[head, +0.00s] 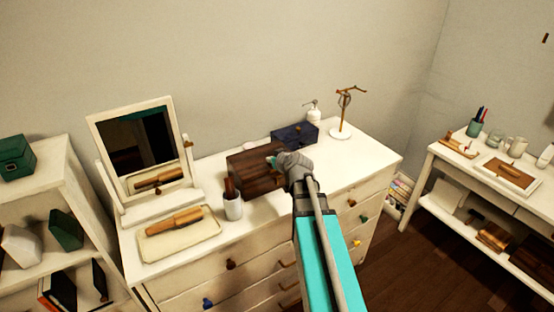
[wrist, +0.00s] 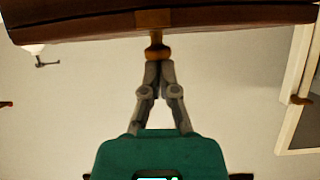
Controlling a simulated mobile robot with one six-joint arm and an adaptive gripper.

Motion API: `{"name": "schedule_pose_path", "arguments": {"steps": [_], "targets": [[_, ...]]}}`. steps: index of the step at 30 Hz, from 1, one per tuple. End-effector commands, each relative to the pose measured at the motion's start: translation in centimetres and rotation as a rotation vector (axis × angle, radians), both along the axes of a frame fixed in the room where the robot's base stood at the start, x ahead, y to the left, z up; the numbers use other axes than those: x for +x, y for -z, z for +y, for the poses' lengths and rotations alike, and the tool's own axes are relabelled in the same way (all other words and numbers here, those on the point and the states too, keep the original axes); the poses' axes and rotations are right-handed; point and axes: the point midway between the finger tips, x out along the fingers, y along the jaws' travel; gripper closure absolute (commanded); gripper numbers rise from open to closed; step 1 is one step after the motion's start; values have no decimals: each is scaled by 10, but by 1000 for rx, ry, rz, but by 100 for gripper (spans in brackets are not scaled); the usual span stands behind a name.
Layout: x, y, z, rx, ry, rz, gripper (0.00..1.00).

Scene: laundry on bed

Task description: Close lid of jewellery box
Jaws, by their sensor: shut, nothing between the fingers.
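The jewellery box (head: 252,168) is a dark brown wooden box on the white dresser in the head view. Its top looks flat and lowered, but I cannot tell whether the lid is fully closed. In the wrist view, which looks upside down, the box (wrist: 80,22) fills the upper edge, with a seam, a lighter wooden tab (wrist: 153,18) and a small knob (wrist: 155,50). My gripper (head: 277,161) is shut and empty at the box's right side. Its fingertips (wrist: 158,66) are right at the knob; I cannot tell whether they touch. My gripper hides part of the box in the head view.
A cup with brushes (head: 233,206), a tray (head: 160,243) and a mirror (head: 150,200) stand left of the box. A blue box (head: 292,136), a pump bottle (head: 312,115) and a jewellery stand (head: 340,132) are behind and right. The dresser's right top (head: 372,158) is clear.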

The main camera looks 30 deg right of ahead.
Motion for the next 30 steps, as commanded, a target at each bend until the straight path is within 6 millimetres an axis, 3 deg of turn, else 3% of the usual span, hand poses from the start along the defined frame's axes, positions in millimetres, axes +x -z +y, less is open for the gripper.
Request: {"name": "schedule_pose_path", "arguments": {"steps": [9, 30], "targets": [[-7, 14, -10, -4, 11, 7, 100], [-10, 9, -19, -4, 22, 4, 100]]}}
